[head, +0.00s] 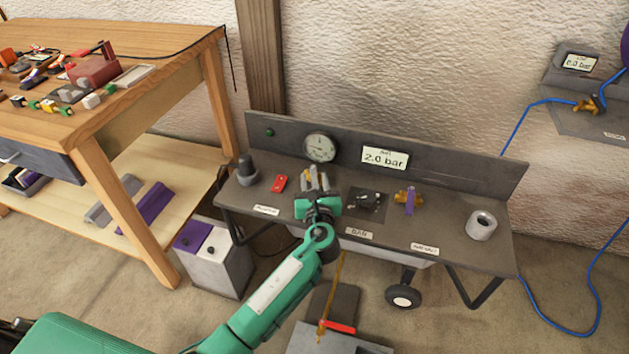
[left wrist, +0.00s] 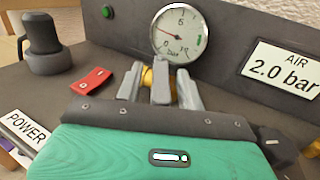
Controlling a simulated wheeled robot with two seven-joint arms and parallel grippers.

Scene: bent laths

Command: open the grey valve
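The grey valve has a brass body (left wrist: 147,79) and an upright grey handle (left wrist: 161,82), on the dark bench below the round gauge. My left gripper (head: 316,184) is at this valve and hides much of it in the head view. In the left wrist view my left gripper (left wrist: 160,86) has its two fingers on either side of the handle. Gaps with brass showing through separate the fingers from the handle, so the gripper looks open around it. My right gripper is in neither view.
The bench (head: 450,245) also carries a black knob (head: 246,171), a red block (head: 280,183), a purple-handled valve (head: 409,200) and a metal cup (head: 481,225). The gauge (head: 320,147) and a display (head: 385,158) reading 2.0 bar are on its back panel. A wooden table (head: 160,75) stands left.

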